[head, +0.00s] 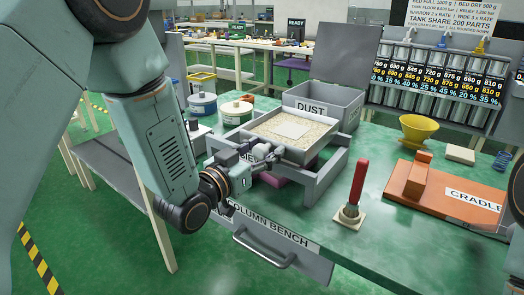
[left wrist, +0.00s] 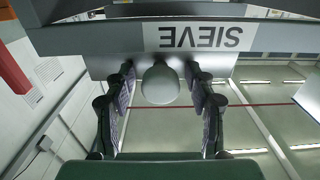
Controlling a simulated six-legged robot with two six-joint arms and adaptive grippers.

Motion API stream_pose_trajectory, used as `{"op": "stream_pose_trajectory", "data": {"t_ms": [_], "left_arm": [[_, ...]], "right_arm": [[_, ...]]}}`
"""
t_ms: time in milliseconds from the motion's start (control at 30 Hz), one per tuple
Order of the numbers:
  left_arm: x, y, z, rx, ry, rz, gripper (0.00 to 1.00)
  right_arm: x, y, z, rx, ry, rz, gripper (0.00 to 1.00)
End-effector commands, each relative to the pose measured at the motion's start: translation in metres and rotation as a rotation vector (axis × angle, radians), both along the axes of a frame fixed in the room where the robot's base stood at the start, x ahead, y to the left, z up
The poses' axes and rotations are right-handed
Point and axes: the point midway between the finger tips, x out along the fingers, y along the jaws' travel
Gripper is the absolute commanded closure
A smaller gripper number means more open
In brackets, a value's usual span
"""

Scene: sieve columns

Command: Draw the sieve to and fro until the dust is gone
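The sieve (head: 303,155) is a grey tray of pale grains in a grey frame on the green bench. A paler square patch (head: 290,130) lies in the middle of the grains. My left gripper (head: 262,168) is at the sieve's front left side. In the left wrist view, the sieve's labelled face (left wrist: 110,65) is straight ahead, with a pale round knob (left wrist: 160,86) below the label. The two fingers of my left gripper stand on either side of the knob, with a narrow gap visible on each side. My right gripper is not in view.
A grey DUST bin (head: 318,108) with a raised lid stands behind the sieve. A red-handled tool (head: 357,185) stands upright to its right. Further right are an orange CRADLE board (head: 450,198) and a yellow funnel (head: 418,130). Round tubs (head: 203,106) stand at the left.

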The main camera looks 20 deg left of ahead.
Motion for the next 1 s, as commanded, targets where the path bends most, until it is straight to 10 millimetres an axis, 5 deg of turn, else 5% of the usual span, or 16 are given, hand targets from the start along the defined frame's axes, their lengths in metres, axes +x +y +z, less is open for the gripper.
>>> {"op": "stream_pose_trajectory", "data": {"t_ms": [633,1000], "left_arm": [[-0.0004,0.0001,-0.0001,0.000,0.000,0.000,1.00],[-0.0004,0.0000,-0.0003,0.000,0.001,0.000,1.00]], "right_arm": [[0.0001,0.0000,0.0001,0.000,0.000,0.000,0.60],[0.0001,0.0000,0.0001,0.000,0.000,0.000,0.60]]}}
